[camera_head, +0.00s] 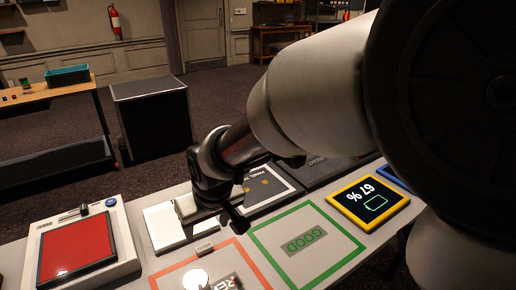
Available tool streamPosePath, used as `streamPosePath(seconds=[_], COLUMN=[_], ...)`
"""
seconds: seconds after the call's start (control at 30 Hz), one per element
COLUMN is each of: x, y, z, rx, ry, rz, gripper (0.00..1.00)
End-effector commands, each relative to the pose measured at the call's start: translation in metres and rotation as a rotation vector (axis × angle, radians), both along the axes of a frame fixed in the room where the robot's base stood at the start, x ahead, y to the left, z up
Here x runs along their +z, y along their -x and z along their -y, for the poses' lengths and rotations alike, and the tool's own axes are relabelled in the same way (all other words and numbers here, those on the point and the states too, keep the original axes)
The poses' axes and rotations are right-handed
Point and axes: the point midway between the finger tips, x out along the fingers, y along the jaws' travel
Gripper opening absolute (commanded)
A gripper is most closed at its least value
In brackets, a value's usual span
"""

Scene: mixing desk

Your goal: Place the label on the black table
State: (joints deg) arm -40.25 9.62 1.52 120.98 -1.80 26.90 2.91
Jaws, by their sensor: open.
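My gripper (213,212) hangs low over the middle of the light desk (110,195), above and in front of a white panel (162,228). It is open, and no held object shows between its fingers. I cannot tell whether this block is the label. A black box-shaped table (152,112) stands on the floor behind the desk, at the left. Its top looks bare. My arm hides part of the desk.
A red-screened device (77,247) sits at the desk's left. A green-framed "GOOD" square (304,247) and a yellow-framed 67 % display (368,203) are at the right. A wooden bench (45,92) with a teal basket (67,75) stands behind. Carpet around the black table is open.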

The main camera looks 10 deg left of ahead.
Motion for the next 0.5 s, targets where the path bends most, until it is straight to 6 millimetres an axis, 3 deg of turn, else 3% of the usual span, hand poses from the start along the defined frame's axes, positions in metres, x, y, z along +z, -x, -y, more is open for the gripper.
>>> streamPosePath(seconds=[0.03, 0.2, 0.33, 0.5], x=[-0.016, -0.05, -0.07, -0.08], y=[-0.003, -0.014, -0.021, -0.025], z=[-0.003, -0.011, -0.017, -0.02], rx=[0.0, -0.002, -0.002, -0.002], ry=[0.003, 0.003, 0.001, 0.001], rz=[-0.004, -0.003, -0.002, -0.001], gripper=[0.59, 0.59, 0.59, 0.59])
